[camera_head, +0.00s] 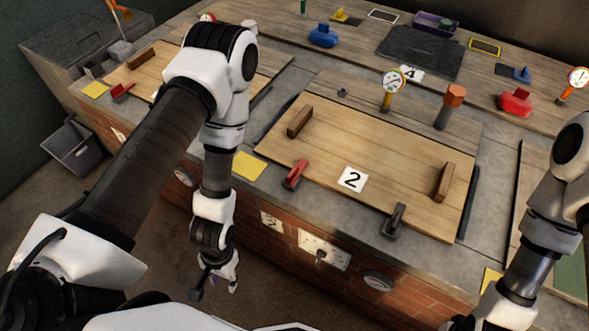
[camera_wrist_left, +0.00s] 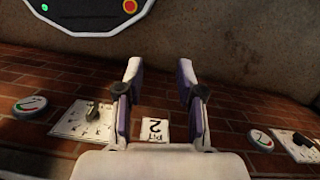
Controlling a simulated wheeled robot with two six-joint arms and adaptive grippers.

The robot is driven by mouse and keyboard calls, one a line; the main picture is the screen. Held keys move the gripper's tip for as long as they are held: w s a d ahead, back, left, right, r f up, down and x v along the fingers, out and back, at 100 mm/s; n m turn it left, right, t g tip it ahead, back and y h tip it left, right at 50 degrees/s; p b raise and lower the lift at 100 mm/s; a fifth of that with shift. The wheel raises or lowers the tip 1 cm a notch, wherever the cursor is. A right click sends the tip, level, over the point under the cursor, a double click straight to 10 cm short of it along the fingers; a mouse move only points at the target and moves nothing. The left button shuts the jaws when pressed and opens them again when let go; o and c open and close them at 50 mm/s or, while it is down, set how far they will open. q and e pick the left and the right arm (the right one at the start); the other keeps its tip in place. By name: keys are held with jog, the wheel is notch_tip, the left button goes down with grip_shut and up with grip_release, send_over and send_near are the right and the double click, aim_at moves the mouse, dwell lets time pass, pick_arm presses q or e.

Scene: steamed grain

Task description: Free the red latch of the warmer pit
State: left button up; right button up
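A red latch (camera_head: 295,174) sits at the front left edge of the wooden lid (camera_head: 330,145) marked 2. A dark latch (camera_head: 394,221) sits at its front right. Another red latch (camera_head: 122,90) is at the front of the left lid (camera_head: 140,78). My left gripper (camera_head: 233,283) hangs low before the brick front, below and apart from the latches. In the left wrist view my left gripper (camera_wrist_left: 160,85) is open and empty, facing the bricks and a PIT 2 card (camera_wrist_left: 155,129). My right arm enters at right; its gripper is outside the frame.
Round dials (camera_head: 377,281) and a knob plate (camera_head: 324,249) are on the brick front. Wooden handles (camera_head: 300,121) stand on the lid. A gauge (camera_head: 393,82) and an orange-topped post (camera_head: 449,102) rise behind it. A grey bin (camera_head: 78,148) stands at left.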

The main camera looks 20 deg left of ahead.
pick_arm(q)
jog(key=w+d+g, duration=0.1)
jog(key=w, duration=1)
notch_tip(320, 180, up, 13)
jog(key=m+t+p, duration=0.1)
jog(key=m+t, duration=0.1)
jog(key=t, duration=0.1)
send_over(293, 171)
jog(key=shift+s+f, duration=0.1)
jog(key=shift+f, duration=0.1)
jog(key=shift+r, duration=0.2)
notch_tip(293, 171, down, 8)
jog(key=shift+r+p, duration=0.15)
jog(key=shift+p, duration=0.25)
grip_shut()
